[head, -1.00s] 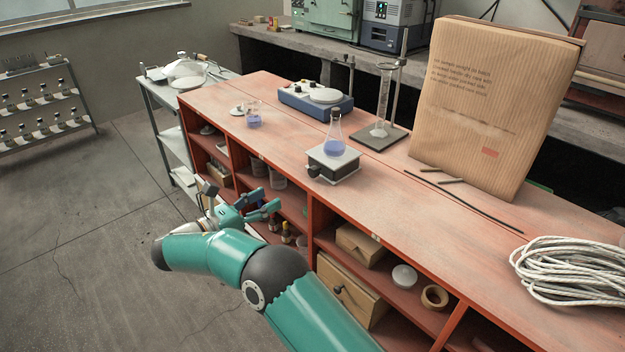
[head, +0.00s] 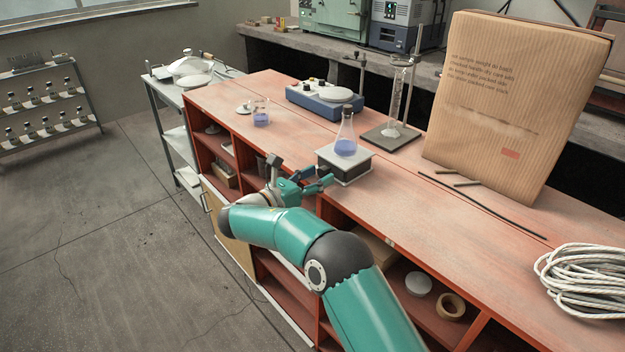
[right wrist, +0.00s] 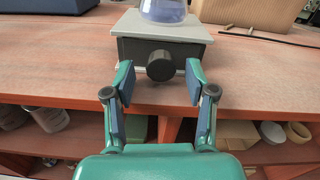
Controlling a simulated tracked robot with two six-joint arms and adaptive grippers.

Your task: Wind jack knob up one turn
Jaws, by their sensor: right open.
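The lab jack (head: 345,161) is a low dark box with a light top plate, standing near the front edge of the bench. A conical flask (head: 346,138) with blue liquid stands upright on it. In the right wrist view, the jack's round black knob (right wrist: 160,65) faces me. My right gripper (right wrist: 159,78) is open and empty, its fingertips on either side of the knob and slightly short of it; I see no contact. In the head view, the right gripper (head: 322,180) is at the jack's front, and the knob is hidden behind it. My left gripper is not in view.
A large cardboard package (head: 510,110) leans at the right, with a rope coil (head: 585,280) nearer. Open shelves (head: 290,285) lie below the bench edge.

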